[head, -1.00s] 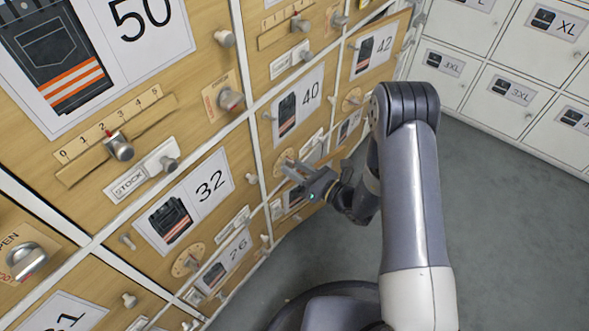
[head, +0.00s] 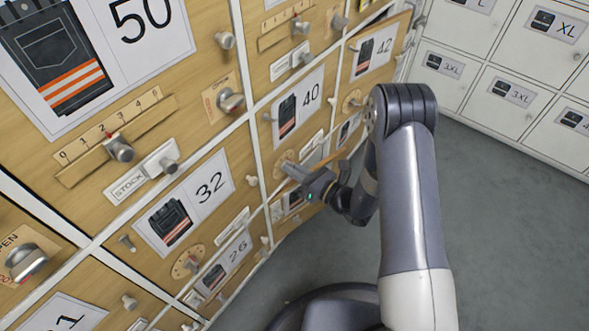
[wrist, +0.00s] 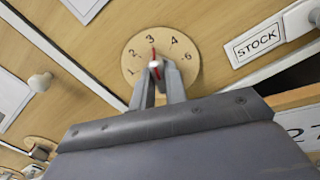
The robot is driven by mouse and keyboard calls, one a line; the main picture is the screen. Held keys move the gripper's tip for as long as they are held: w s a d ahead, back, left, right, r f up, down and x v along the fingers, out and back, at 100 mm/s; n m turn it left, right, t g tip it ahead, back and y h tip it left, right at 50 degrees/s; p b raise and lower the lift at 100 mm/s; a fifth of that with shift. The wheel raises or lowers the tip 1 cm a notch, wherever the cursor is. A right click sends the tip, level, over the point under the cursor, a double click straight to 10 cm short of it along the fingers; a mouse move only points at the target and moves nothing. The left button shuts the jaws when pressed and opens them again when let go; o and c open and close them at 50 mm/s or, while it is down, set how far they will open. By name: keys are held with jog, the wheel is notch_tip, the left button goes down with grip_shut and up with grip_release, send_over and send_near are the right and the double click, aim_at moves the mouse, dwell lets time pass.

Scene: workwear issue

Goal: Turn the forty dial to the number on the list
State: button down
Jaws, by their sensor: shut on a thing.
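The forty dial is a round wooden plate (wrist: 134,62) on the drawer front marked 40 (head: 311,94). It also shows in the head view (head: 279,159), partly behind my gripper. Its numbers run around the upper rim. The red pointer line on its small knob (wrist: 154,62) points up at or very near the 3. My gripper (wrist: 157,72) is shut on this knob, its two fingers on either side. In the head view my gripper (head: 290,170) reaches the dial from the right. The fingers and gripper body hide the lower part of the dial. I cannot make out a list.
A STOCK label (wrist: 258,44) with a handle sits right of the dial, above a dark gap. Other drawers with knobs and dials surround it, including one marked 32 (head: 210,187). White lockers (head: 500,90) stand at the right. The grey floor (head: 500,230) is clear.

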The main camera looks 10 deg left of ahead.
jog(key=shift+m, duration=0.3)
jog(key=shift+m+p, duration=1.05)
jog(key=shift+m, duration=2.45)
jog(key=c, duration=1.4)
grip_release()
jog(key=shift+c, duration=0.2)
jog(key=shift+d, duration=0.15)
jog(key=p+v, duration=0.2)
jog(key=v, duration=0.8)
jog(key=shift+d, duration=0.3)
